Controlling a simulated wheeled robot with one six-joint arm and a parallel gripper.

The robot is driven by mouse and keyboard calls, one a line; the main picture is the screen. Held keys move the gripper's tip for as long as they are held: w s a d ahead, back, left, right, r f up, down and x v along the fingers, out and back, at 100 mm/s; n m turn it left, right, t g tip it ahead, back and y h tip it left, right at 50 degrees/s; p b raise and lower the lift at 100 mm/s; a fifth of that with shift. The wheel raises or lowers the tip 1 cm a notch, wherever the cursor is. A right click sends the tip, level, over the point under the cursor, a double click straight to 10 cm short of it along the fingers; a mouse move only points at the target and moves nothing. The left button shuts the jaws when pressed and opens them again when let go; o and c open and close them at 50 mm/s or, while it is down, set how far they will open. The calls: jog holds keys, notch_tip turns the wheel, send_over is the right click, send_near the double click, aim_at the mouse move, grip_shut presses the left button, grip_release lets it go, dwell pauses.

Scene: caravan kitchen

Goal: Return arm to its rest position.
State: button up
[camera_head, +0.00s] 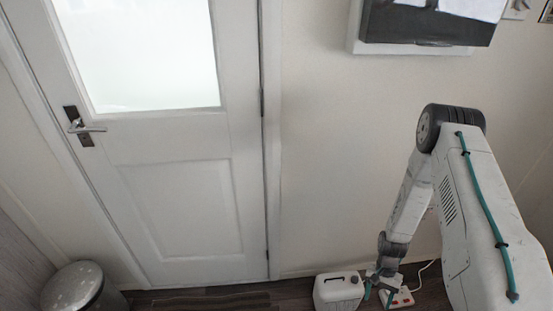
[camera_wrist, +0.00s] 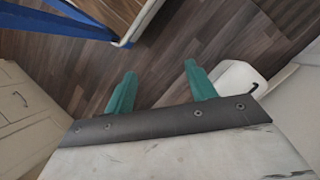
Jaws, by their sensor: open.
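My gripper (camera_head: 376,289) is low at the bottom right of the head view, at the end of my bent, downward-reaching arm. In the wrist view its two green fingers (camera_wrist: 160,80) are spread apart with nothing between them, over dark wood floor. A white jerrycan (camera_head: 338,291) stands on the floor just left of my gripper in the head view. A white body, likely the same can, shows beside the right finger in the wrist view (camera_wrist: 238,78). I cannot tell whether finger and can touch.
A white door (camera_head: 190,200) with a handle fills the left. A bin (camera_head: 75,286) stands at lower left. A power strip (camera_head: 398,297) with a cable lies by my gripper. A wall-mounted box (camera_head: 425,22) is above. A blue frame (camera_wrist: 78,15) and cabinet (camera_wrist: 25,105) show in the wrist view.

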jog(key=w+a+r+n, duration=0.1)
jog(key=a+r+n, duration=0.1)
jog(key=r, duration=1.5)
jog(key=a+r+n, duration=0.2)
jog(key=r, duration=1.6)
jog(key=s+a+r+n+t, duration=0.1)
jog(key=s+a+r+t, duration=0.1)
jog(key=s+r, duration=0.3)
jog(key=s+a+r+n+t+h, duration=0.1)
jog(key=s+r, duration=0.5)
jog(key=r, duration=0.6)
jog(key=s+a+r+n+t, duration=0.1)
jog(key=s+a+r+t, duration=0.2)
jog(key=r, duration=0.6)
jog(key=shift+s+a+n+h, duration=0.35)
jog(key=shift+s+a, duration=0.4)
jog(key=shift+s, duration=0.4)
